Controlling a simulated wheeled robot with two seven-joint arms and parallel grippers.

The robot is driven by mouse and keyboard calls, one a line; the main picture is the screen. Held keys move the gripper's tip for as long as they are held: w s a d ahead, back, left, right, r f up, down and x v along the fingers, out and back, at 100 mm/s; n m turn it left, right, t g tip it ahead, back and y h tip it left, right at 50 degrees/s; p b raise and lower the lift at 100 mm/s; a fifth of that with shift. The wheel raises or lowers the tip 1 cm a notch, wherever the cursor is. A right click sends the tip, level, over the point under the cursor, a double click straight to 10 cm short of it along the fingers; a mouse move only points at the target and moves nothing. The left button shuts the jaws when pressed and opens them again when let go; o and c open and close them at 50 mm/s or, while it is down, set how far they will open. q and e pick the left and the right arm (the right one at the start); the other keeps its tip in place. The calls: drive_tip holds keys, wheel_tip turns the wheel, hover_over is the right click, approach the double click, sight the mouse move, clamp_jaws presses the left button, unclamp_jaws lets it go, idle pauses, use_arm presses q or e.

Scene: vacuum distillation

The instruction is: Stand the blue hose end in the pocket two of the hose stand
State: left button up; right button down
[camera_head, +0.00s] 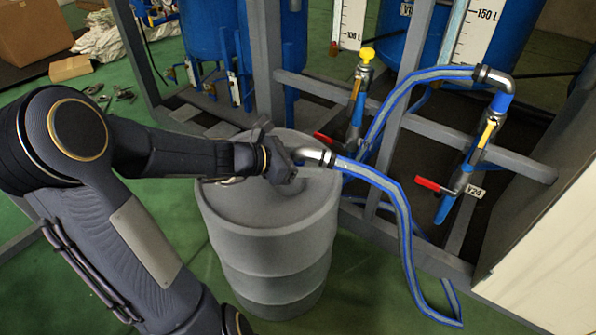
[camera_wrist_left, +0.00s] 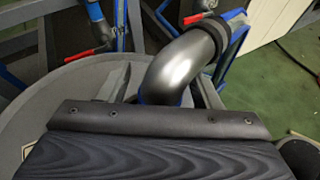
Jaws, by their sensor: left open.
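The blue hose end is a shiny metal elbow (camera_head: 315,155) with a dark collar, joined to a blue hose (camera_head: 400,205) that hangs down to the right. It is over the right part of the grey drum's top. My left gripper (camera_head: 279,154) is open at the elbow's left end; I cannot tell whether its fingers touch it. The elbow also shows large in the left wrist view (camera_wrist_left: 180,62), just beyond the dark gripper body, which hides the fingertips. I cannot make out the hose stand or its pockets. My right gripper is not in view.
The grey drum (camera_head: 270,240) stands below my left gripper. A metal frame (camera_head: 330,90) with blue tanks is behind. Red-handled valves (camera_head: 435,185) stick out at the right, near a second elbow (camera_head: 495,78). A pale panel (camera_head: 550,260) is at the lower right.

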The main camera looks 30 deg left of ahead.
use_arm(q)
drive_tip(key=shift+c, duration=0.5)
clamp_jaws()
drive_tip(key=shift+r, duration=0.15)
